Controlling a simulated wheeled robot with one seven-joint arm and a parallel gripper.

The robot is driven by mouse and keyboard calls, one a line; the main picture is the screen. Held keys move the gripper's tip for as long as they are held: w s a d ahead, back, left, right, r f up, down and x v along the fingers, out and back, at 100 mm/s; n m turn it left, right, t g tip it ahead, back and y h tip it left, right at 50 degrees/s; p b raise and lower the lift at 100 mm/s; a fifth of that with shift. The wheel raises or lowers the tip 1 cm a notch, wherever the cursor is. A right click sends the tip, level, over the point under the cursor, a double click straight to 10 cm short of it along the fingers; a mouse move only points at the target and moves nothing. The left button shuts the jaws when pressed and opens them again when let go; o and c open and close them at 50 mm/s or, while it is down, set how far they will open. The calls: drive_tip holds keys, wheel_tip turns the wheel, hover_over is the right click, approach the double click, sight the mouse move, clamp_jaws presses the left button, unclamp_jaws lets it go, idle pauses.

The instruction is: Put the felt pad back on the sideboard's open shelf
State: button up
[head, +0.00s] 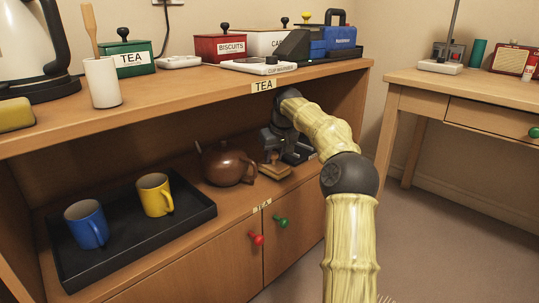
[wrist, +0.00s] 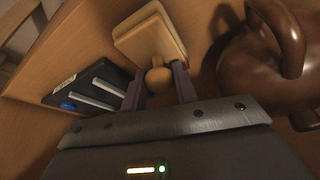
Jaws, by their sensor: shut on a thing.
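The felt pad (wrist: 148,36) is a square, layered tan and cream block with a round wooden knob. In the head view the pad (head: 275,171) is at the right part of the open shelf (head: 318,190), beside the brown teapot. My gripper (wrist: 158,77) is shut on the knob, with one finger on each side. In the head view my gripper (head: 272,158) reaches into the shelf from the right, partly hidden by its own dark body. The pad looks low over the shelf board; I cannot tell whether it touches.
The brown teapot (head: 228,167) stands close left of the pad, its handle (wrist: 285,30) near my gripper. A black tray (head: 130,240) holds a blue and a yellow mug. A dark device (wrist: 88,90) lies on the other side. The sideboard top (head: 190,98) hangs above.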

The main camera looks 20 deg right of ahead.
drive_tip(key=shift+s+d, duration=0.1)
drive_tip(key=shift+d, duration=0.15)
drive_tip(key=shift+w+d+f, duration=0.1)
drive_tip(key=shift+w, duration=0.65)
drive_tip(key=shift+w+p, duration=0.7)
drive_tip(key=shift+w, duration=0.2)
drive_tip(key=shift+s+f+b, duration=0.1)
drive_tip(key=shift+f+b, duration=0.45)
drive_tip(key=shift+b, duration=0.25)
drive_tip(key=o, duration=1)
drive_tip(key=shift+o, duration=0.2)
drive_tip(key=shift+f, duration=0.1)
